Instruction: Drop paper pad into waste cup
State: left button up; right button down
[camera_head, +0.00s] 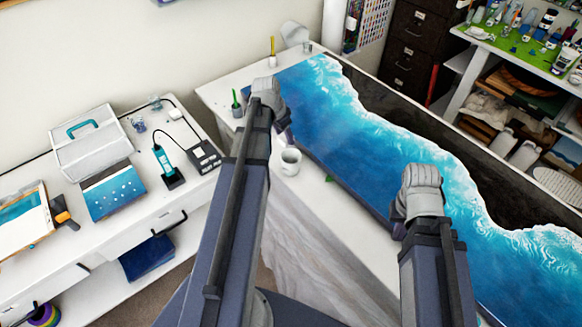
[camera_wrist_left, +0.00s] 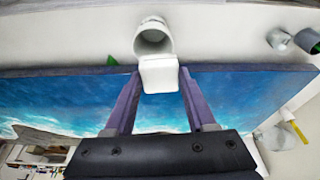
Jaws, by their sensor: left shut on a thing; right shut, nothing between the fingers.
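My left gripper (camera_head: 287,138) is shut on a small white paper pad (camera_wrist_left: 159,75), which sits between its fingertips in the left wrist view (camera_wrist_left: 158,82). A white-grey cup (camera_head: 291,163) stands on the white table just below and beside this gripper in the head view. In the left wrist view the cup (camera_wrist_left: 153,39) shows right beyond the pad, which overlaps its near edge. I cannot tell whether the pad is over the opening. The pad is hidden in the head view. My right gripper (camera_head: 398,230) is shut and empty over the painting's near edge.
A long blue and white wave painting (camera_head: 345,135) lies beside the cup. A cup with a green brush (camera_head: 237,109) and one with a yellow stick (camera_head: 272,60) stand further back. A side table (camera_head: 95,222) at left carries a toolbox (camera_head: 92,140) and several tools.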

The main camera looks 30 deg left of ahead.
pick_arm(q)
jog(key=shift+f+b, duration=0.95)
jog(key=shift+f, duration=0.45)
jog(key=o, duration=1.4)
jog(key=shift+r, duration=0.15)
jog(key=p+v, duration=0.7)
jog(key=shift+r+p, duration=0.35)
jog(key=shift+s, duration=0.1)
